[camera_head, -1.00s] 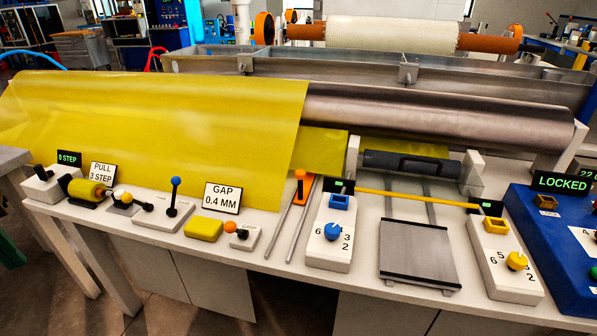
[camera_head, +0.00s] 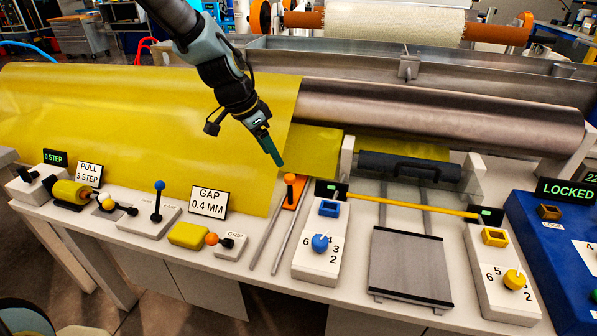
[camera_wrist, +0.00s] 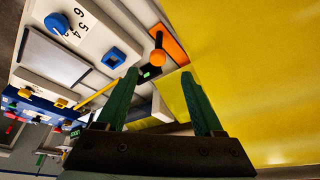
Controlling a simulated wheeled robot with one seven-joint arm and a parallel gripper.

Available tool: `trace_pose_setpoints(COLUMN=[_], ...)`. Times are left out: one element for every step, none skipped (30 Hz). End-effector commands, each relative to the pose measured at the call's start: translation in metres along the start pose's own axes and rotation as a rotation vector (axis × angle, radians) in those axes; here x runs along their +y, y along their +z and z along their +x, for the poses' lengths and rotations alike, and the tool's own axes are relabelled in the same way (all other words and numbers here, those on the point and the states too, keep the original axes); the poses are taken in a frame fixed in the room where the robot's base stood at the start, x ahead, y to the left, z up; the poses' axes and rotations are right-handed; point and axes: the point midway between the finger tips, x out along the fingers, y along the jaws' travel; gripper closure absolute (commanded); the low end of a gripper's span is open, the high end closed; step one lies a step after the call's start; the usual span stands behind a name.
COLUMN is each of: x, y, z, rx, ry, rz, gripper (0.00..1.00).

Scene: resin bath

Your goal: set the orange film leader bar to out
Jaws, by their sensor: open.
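The orange film leader bar (camera_head: 293,193) is a flat orange piece with an orange ball knob on a dark post. It sits on two thin metal rails at the front edge of the yellow film. In the wrist view the orange bar (camera_wrist: 168,45) lies beyond the fingertips, near the top middle. My gripper (camera_head: 277,156) is above the film edge, to the upper left of the knob in the head view, apart from it. In the wrist view my gripper (camera_wrist: 162,82) shows two green fingers spread apart with nothing between them.
A blue-knobbed switch box (camera_head: 317,238) stands right of the rails, with a yellow rod (camera_head: 410,206) beyond. A GAP 0.4 MM sign (camera_head: 208,202) and a yellow block (camera_head: 189,235) stand left of the rails.

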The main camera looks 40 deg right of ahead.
Motion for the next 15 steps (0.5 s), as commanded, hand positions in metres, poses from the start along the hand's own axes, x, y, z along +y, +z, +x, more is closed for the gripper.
trace_pose_setpoints(x=[0.002,0.003,0.004,0.004,0.004,0.004,0.004,0.004,0.005,0.004,0.004,0.005,0.005,0.004,0.004], y=[-0.006,-0.007,-0.008,-0.008,-0.008,-0.008,-0.008,-0.008,-0.008,-0.008,-0.008,-0.008,-0.008,-0.008,-0.008], z=[0.003,0.005,0.008,0.010,0.013,0.018,0.023,0.028,0.035,0.041,0.047,0.054,0.061,0.066,0.073], rx=[0.006,0.008,0.008,0.009,0.008,0.007,0.007,0.007,0.006,0.006,0.006,0.006,0.006,0.006,0.006], ry=[0.005,0.008,0.009,0.009,0.009,0.010,0.011,0.010,0.011,0.011,0.010,0.011,0.010,0.010,0.011], rz=[0.015,0.021,0.026,0.026,0.026,0.025,0.024,0.025,0.024,0.023,0.023,0.023,0.023,0.021,0.020], gripper=[0.31,0.31,0.31,0.31,0.31,0.31,0.31,0.31,0.31,0.31,0.31,0.31,0.31,0.31,0.31])
